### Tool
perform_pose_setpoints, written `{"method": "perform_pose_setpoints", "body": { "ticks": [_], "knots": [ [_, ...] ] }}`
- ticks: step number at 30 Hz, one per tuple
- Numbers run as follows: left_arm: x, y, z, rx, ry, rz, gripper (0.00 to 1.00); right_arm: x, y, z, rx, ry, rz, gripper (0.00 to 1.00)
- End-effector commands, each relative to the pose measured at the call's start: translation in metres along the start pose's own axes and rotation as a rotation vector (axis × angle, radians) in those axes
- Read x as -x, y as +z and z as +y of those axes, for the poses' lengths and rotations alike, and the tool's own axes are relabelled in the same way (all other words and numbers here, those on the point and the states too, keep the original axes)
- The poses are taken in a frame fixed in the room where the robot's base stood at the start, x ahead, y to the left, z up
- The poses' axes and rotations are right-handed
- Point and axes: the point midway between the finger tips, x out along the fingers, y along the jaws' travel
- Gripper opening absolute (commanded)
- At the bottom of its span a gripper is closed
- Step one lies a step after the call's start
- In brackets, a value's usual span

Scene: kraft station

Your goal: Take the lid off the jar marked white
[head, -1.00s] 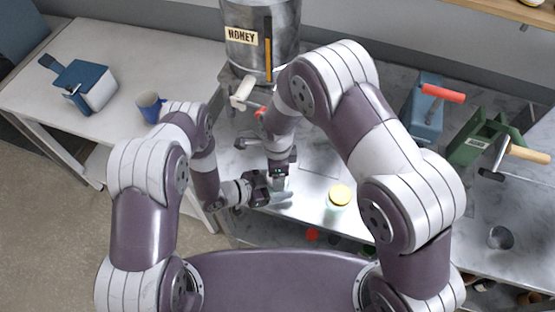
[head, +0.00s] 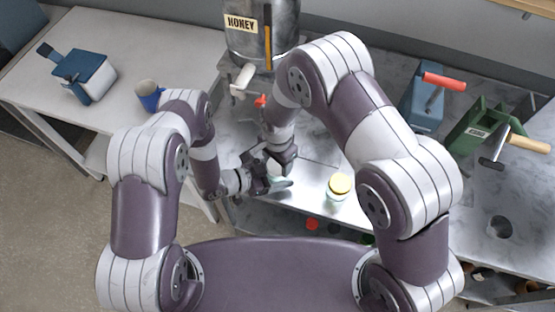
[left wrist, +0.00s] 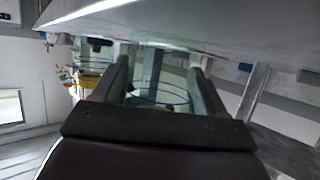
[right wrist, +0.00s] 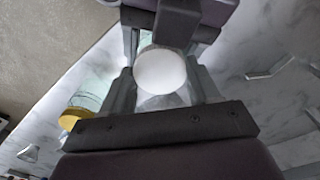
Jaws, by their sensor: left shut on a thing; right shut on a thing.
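A clear glass jar (left wrist: 155,92) stands between my left gripper's fingers (left wrist: 160,85). In the head view my left gripper (head: 275,184) is shut on its side, low over the front of the metal counter. My right gripper (head: 283,160) is directly above the left one, pointing down. In the right wrist view a round white lid (right wrist: 160,72) sits between my right gripper's fingers (right wrist: 163,82), which are shut on it. Whether lid and glass still touch is unclear. No label on this jar is readable.
A jar with a yellow lid (head: 339,187) stands close to the right on the counter (head: 312,205). The honey tank (head: 262,35) with its tap is behind. Blue (head: 424,105) and green (head: 480,128) devices stand right. A blue mug (head: 149,96) is on the left table.

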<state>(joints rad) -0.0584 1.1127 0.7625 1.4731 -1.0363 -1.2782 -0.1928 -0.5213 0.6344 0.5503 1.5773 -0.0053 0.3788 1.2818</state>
Motion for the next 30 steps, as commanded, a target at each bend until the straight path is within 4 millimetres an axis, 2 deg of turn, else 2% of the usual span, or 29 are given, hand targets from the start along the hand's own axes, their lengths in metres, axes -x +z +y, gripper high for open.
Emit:
{"method": "perform_pose_setpoints", "body": {
  "ticks": [3, 11, 12, 14, 23, 30],
  "knots": [
    [0.000, 0.000, 0.000, 0.000, 0.000, 0.000, 0.00, 0.000, 0.000, 0.000, 0.135, 0.001, 0.000, 0.24],
    [0.000, 0.000, 0.000, 0.001, 0.000, 0.000, 0.00, 0.000, 0.000, 0.001, 0.155, 0.001, 0.000, 0.24],
    [0.000, 0.000, 0.000, 0.001, 0.000, 0.000, 0.00, 0.000, 0.000, 0.001, 0.155, 0.001, 0.000, 0.67],
    [0.000, 0.000, 0.000, 0.001, 0.000, 0.000, 0.00, 0.000, 0.000, 0.001, 0.154, 0.001, 0.000, 0.86],
    [0.000, 0.000, 0.000, 0.000, 0.000, 0.000, 0.00, 0.003, 0.000, 0.000, 0.153, 0.000, 0.000, 0.86],
    [0.000, 0.000, 0.000, 0.000, 0.000, 0.000, 0.00, 0.039, 0.000, 0.000, 0.153, -0.001, 0.000, 0.86]
  ]
}}
